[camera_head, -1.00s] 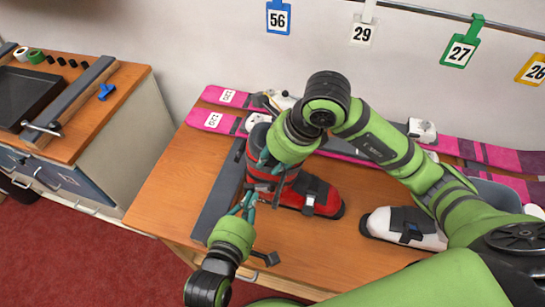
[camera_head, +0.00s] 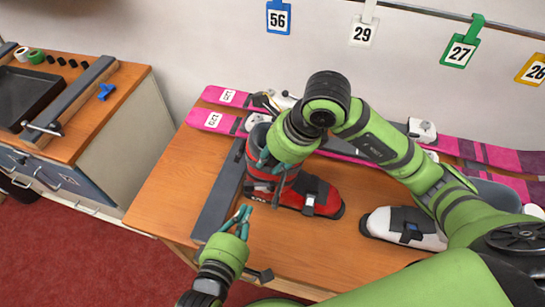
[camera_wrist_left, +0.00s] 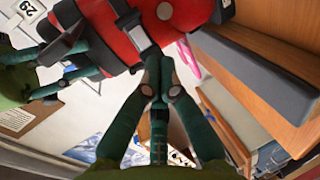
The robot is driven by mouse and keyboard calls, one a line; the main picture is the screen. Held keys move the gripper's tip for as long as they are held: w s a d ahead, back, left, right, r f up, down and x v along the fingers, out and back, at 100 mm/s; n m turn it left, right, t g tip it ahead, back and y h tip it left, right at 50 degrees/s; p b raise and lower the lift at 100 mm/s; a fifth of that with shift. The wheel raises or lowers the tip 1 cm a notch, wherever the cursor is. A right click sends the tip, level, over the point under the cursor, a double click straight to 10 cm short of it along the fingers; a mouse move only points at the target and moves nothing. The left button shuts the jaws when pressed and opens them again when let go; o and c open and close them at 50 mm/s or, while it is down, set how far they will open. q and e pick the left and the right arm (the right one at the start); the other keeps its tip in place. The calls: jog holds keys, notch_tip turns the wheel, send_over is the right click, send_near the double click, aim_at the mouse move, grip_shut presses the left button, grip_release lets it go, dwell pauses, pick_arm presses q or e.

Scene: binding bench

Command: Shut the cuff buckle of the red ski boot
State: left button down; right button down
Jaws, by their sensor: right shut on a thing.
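The red ski boot (camera_head: 318,196) stands on the wooden bench, toe to the right, its cuff partly hidden by my right arm. My right gripper (camera_head: 270,166) is shut on the boot at its upper cuff. My left gripper (camera_head: 243,212) is in front of the boot, a little apart from it in the head view. Its fingers come together and hold nothing I can see. In the left wrist view, the grey cuff buckle (camera_wrist_left: 138,37) on the red shell lies just beyond these fingertips (camera_wrist_left: 158,62). I cannot tell whether the buckle is fully closed.
A dark bar (camera_head: 219,190) lies on the bench left of the boot. A white boot (camera_head: 431,239) stands to the right. Pink skis (camera_head: 212,119) lie along the back. Another bench with a black tray (camera_head: 25,94) is at the far left.

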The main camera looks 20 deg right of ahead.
pick_arm(q)
jog(key=shift+s+a, duration=0.3)
jog(key=shift+s, duration=0.15)
pick_arm(e)
jog(key=shift+r, duration=0.1)
pick_arm(q)
jog(key=v, duration=1.2)
jog(key=shift+r, duration=0.1)
pick_arm(e)
jog(key=c, duration=0.9)
grip_release()
jog(key=shift+c, duration=0.2)
pick_arm(q)
jog(key=shift+a, duration=0.1)
pick_arm(e)
jog(key=shift+a, duration=0.1)
